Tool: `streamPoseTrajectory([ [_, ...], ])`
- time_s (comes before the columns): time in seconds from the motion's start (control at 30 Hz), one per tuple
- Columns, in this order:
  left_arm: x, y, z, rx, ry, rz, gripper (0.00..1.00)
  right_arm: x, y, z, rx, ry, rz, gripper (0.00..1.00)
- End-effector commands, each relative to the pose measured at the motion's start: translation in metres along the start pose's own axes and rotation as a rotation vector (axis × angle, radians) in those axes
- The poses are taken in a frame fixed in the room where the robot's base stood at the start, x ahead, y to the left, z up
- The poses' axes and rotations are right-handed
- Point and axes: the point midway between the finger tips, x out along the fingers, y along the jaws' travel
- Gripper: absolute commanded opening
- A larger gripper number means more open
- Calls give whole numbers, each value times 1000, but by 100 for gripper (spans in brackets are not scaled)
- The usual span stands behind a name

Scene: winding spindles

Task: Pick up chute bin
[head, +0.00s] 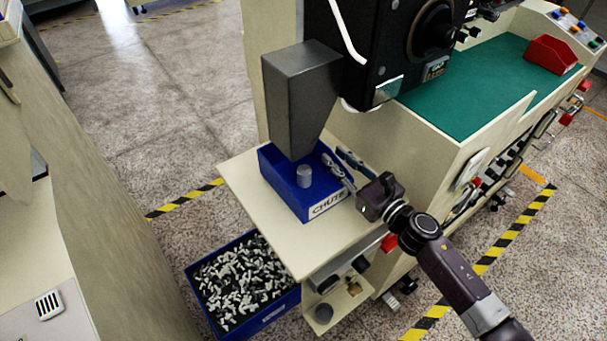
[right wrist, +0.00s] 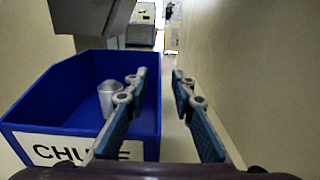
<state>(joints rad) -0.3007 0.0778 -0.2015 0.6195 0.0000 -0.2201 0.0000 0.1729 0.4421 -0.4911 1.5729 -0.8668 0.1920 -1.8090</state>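The chute bin is a blue open box with a white CHUTE label (head: 327,204) on its front, standing on a cream shelf under the grey chute. It also shows in the right wrist view (right wrist: 60,105). A small grey cylinder (head: 304,176) is inside it. My right gripper (head: 334,155) is open at the bin's right wall. In the right wrist view its fingers (right wrist: 160,72) are apart, one over the bin's inside and one outside the wall. I cannot tell whether either finger touches the wall. My left gripper is not in view.
The grey chute (head: 300,90) hangs over the bin's back part. The cream shelf (head: 262,210) has bare room left of the bin. The machine's cream side wall (right wrist: 235,65) stands close to the right. A lower blue bin (head: 270,316) full of metal parts is on the floor.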

Motion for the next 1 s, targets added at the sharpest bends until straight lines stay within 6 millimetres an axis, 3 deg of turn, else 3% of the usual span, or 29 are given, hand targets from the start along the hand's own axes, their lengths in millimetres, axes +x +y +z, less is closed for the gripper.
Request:
streamPoseTrajectory([
  [0.1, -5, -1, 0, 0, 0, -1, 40, 21, 0, 3, 1, -2, 0, 23],
  [0.3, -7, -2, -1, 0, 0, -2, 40, 40, 0, 1, 1, -1, 0, 23],
  [0.57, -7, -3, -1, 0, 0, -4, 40, 42, 0, 0, 0, 0, 0, 23],
  [0.8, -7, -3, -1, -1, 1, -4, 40, 42, 0, 0, 0, 0, 0, 0],
  [1.0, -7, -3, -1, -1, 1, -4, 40, 42, 0, 0, 0, 0, 0, 0],
])
